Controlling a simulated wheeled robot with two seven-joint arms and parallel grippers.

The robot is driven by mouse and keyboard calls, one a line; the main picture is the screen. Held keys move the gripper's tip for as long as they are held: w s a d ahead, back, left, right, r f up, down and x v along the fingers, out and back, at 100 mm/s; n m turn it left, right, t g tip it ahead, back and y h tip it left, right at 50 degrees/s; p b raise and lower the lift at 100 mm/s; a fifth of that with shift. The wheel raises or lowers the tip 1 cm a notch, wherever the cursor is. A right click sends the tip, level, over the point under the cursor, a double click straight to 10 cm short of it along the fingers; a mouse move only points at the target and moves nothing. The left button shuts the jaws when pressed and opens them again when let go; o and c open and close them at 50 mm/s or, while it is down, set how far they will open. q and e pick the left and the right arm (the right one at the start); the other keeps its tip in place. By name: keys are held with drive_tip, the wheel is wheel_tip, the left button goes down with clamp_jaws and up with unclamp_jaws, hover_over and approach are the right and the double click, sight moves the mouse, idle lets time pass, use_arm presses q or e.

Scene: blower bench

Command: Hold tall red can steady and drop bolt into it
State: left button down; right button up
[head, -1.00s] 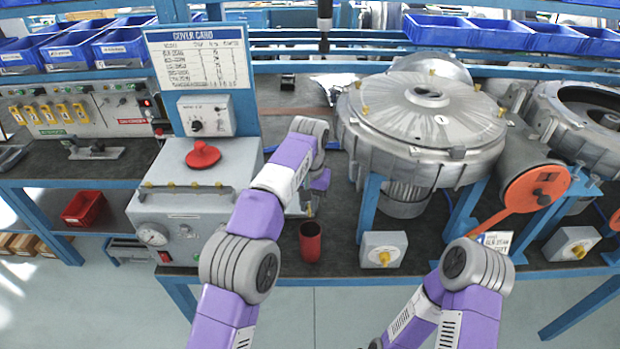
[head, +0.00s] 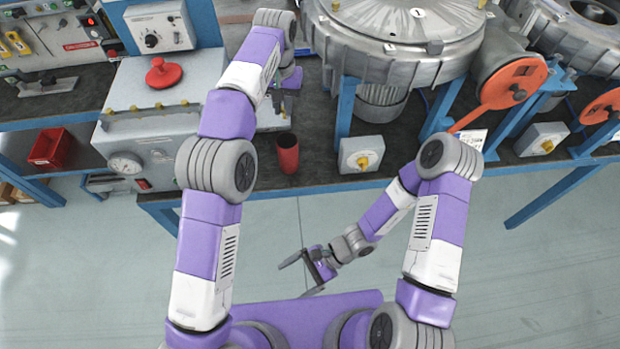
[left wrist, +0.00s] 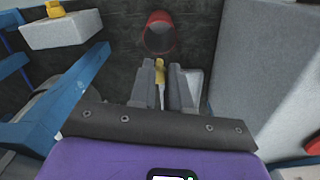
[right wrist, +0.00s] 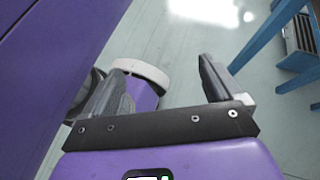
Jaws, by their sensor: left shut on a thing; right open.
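The tall red can (head: 288,153) stands upright on the bench near its front edge. In the left wrist view the can (left wrist: 149,38) shows its open mouth just beyond the fingertips. My left gripper (left wrist: 161,72) is shut on a slim yellow bolt (left wrist: 160,84), which sticks out between the fingers towards the can. In the head view my left gripper (head: 284,108) is behind the can, partly hidden by its own arm. My right gripper (head: 295,275) is open and empty, low in front of the bench and well away from the can. Its spread fingers show in the right wrist view (right wrist: 165,85).
A grey box with a yellow knob (head: 361,155) stands right of the can. A grey machine with a red knob (head: 165,75) is to the left. A large blower housing (head: 395,35) stands behind on blue legs. The floor before the bench is clear.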

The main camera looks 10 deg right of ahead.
drive_tip(key=w+a+r+m+t+y, duration=0.3)
drive_tip(key=w+r+m, duration=0.1)
drive_tip(key=w, duration=0.1)
drive_tip(key=m+t+h, duration=0.6)
drive_tip(key=m+t, duration=0.8)
drive_tip(key=t, duration=0.3)
approach(293, 158)
drive_tip(key=x, duration=1.3)
drive_tip(key=c, duration=1)
use_arm(q)
drive_tip(key=shift+f, duration=2.25)
use_arm(e)
drive_tip(key=shift+c, duration=0.3)
